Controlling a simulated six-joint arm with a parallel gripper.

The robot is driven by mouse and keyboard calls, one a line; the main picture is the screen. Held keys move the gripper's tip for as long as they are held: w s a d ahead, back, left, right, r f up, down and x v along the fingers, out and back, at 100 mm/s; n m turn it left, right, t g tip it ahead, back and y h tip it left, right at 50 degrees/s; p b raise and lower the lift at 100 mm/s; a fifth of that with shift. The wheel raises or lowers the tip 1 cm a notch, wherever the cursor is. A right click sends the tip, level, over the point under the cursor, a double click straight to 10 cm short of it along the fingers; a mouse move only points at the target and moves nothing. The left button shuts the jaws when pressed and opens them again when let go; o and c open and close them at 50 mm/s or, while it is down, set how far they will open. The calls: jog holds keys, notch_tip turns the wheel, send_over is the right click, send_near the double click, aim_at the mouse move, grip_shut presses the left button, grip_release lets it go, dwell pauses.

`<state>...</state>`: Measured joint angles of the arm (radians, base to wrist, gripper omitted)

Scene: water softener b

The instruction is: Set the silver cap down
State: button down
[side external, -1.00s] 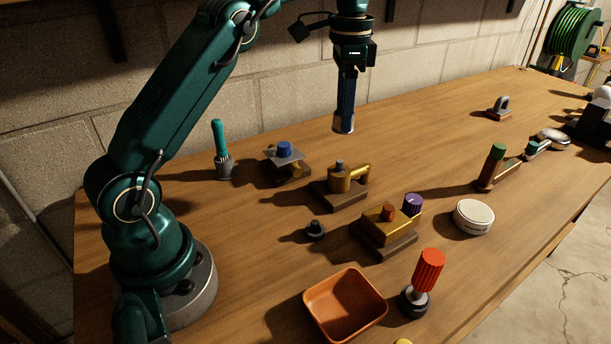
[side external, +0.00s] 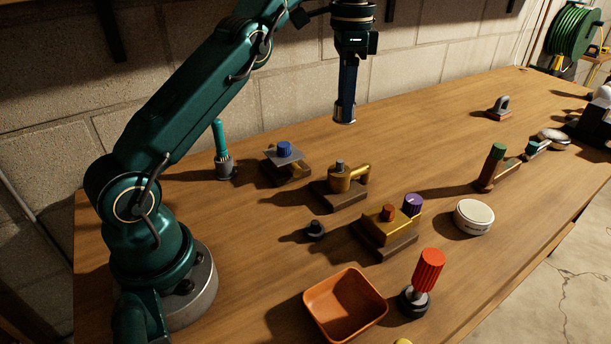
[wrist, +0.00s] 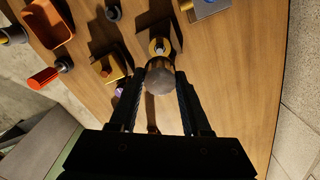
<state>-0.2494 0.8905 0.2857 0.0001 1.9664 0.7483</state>
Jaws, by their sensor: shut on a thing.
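My gripper (side external: 345,112) points down and is shut on the silver cap (side external: 344,120). In the side view only the cap's lower rim shows below the fingers. In the wrist view the round grey cap (wrist: 160,78) sits between the two fingertips. The side view shows the cap over the back part of the wooden table, behind and above the brass fitting with a side pipe (side external: 343,178). A gap to the table seems to show, but its height is hard to judge.
A white round tin (side external: 474,217) is at right. The table (side external: 420,130) right of my gripper is clear.

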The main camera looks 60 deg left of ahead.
aim_at(338, 115)
jog(key=shift+w+f, duration=0.1)
jog(key=shift+f, duration=0.05)
jog(key=shift+w+a+f+m, duration=0.15)
jog(key=shift+w+f+m, duration=0.1)
jog(key=shift+f, duration=0.2)
jog(key=shift+w+a+f+m, duration=0.15)
jog(key=shift+w+f+m, duration=0.1)
jog(key=shift+f, duration=0.2)
jog(key=shift+a+f, duration=0.25)
jog(key=shift+a+f, duration=0.1)
jog(key=shift+s+a+f+m, duration=0.3)
jog(key=shift+s+a+f, duration=0.05)
jog(key=shift+a+f, duration=0.2)
jog(key=s+a+f+n, duration=0.1)
jog(key=s+a+f, duration=0.2)
jog(key=s, duration=0.5)
jog(key=s+a+f+n, duration=0.1)
jog(key=s+a+f, duration=0.15)
jog(key=s, duration=0.45)
jog(key=shift+s+a+f, duration=0.1)
jog(key=shift+f, duration=1.8)
jog(key=shift+s+f, duration=0.1)
jog(key=shift+f, duration=1.8)
